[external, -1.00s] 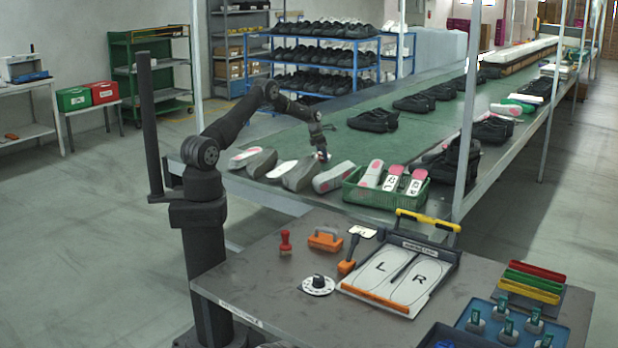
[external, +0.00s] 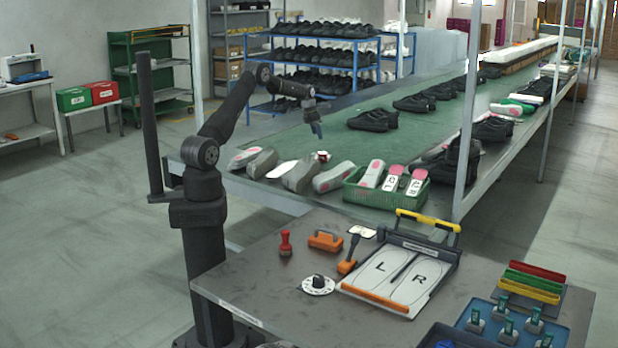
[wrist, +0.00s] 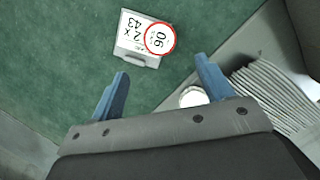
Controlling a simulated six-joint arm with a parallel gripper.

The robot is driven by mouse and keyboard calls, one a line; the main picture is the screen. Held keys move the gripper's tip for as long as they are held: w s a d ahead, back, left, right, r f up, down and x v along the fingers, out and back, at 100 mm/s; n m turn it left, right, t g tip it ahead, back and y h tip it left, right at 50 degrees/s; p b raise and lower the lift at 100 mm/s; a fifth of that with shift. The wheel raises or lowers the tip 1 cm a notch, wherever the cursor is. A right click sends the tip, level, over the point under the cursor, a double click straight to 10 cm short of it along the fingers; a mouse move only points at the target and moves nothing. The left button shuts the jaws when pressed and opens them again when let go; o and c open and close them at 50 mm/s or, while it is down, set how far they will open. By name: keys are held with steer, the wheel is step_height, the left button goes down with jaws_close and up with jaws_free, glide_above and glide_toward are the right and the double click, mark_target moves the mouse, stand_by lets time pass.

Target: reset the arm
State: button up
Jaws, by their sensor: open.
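My gripper (external: 317,131) hangs above the near left part of the green conveyor, pointing down. In the wrist view its two blue fingers (wrist: 160,68) are spread apart with nothing between them. Beyond the fingertips, a small white tag block (wrist: 143,38) with black print and a red ring lies on the green belt (wrist: 60,50). A small white and red item, which looks like the same block, shows below my gripper in the external view (external: 322,156). My gripper is apart from it.
Several grey shoe lasts (external: 300,174) and a green basket (external: 350,190) of labelled pieces line the conveyor's near edge. Black shoes (external: 373,120) stand further along the belt. A grey workbench (external: 260,290) with an L/R board (external: 400,275) is in front. Metal posts rise beside the conveyor.

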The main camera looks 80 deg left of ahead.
mark_target(322, 153)
steer(key=x, duration=1.2)
steer(key=shift+w, duration=0.1)
steer(key=shift+r, duration=1.4)
